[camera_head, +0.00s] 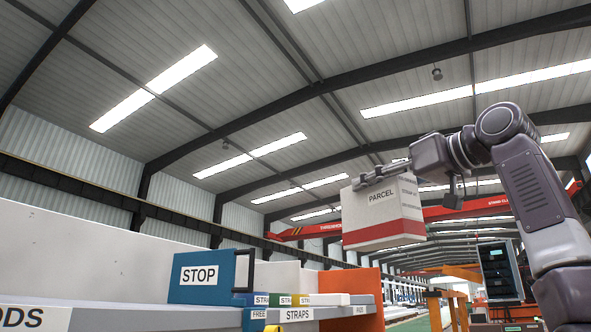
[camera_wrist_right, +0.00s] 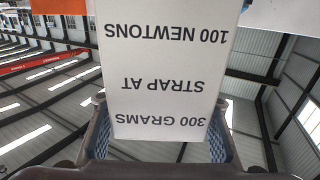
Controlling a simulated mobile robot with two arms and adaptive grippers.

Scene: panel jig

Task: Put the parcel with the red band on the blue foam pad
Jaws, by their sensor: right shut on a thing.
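The parcel with the red band (camera_head: 383,212) is a white box labelled PARCEL, held in the air right of the middle in the head view. Its red band runs around the lower part. My right gripper (camera_head: 380,174) is shut on the parcel near its top. In the right wrist view the white parcel face (camera_wrist_right: 165,70) sits between my two fingers, with upside-down print reading 300 GRAMS, STRAP AT, 100 NEWTONS. I cannot make out the blue foam pad in either view. My left gripper is not in view.
A blue block labelled STOP (camera_head: 205,277) stands on a grey bench (camera_head: 130,318) at the lower left. Labels FREE and STRAPS mark the bench edge. An orange panel (camera_head: 364,290) stands at its right end. A dark screen (camera_head: 500,270) is behind my arm.

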